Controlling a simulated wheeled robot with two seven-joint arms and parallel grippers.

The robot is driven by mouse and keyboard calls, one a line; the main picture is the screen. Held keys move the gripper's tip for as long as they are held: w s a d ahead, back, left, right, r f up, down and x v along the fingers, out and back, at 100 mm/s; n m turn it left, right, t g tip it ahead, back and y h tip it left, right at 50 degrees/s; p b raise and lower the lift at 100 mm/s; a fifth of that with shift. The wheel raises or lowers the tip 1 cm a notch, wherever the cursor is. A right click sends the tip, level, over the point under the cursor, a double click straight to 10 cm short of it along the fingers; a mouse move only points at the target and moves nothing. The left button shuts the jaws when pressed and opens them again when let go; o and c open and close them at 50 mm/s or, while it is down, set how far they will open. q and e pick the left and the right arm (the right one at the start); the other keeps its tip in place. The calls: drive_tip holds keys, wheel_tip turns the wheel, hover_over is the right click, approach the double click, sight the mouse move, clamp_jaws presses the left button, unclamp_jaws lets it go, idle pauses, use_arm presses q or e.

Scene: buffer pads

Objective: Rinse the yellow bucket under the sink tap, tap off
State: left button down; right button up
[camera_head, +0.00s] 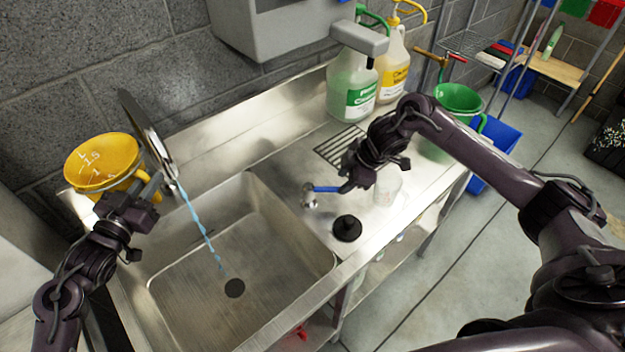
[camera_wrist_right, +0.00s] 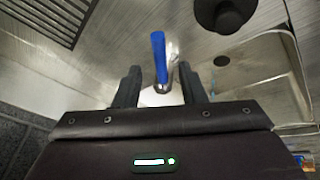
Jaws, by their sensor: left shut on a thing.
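The yellow bucket (camera_head: 103,160) is at the left end of the sink (camera_head: 262,200). My left gripper (camera_head: 150,188) is shut on it at its right side. The tap (camera_head: 150,130) rises just right of the bucket. A blue stream of water (camera_head: 205,235) falls from the tap into the basin, clear of the bucket. The blue tap lever (camera_head: 325,189) stands on the steel counter right of the basin. My right gripper (camera_head: 347,186) is open at the lever. In the right wrist view the blue lever (camera_wrist_right: 158,58) lies between its spread fingers (camera_wrist_right: 160,88), with gaps on both sides.
A black plunger-like piece (camera_head: 347,228) and a pale bottle (camera_head: 387,188) stand near my right gripper. A grey wall box (camera_head: 275,30) hangs above. The basin is empty apart from water.

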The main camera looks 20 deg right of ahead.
sight(337, 187)
drive_tip(key=shift+x, duration=1.95)
clamp_jaws()
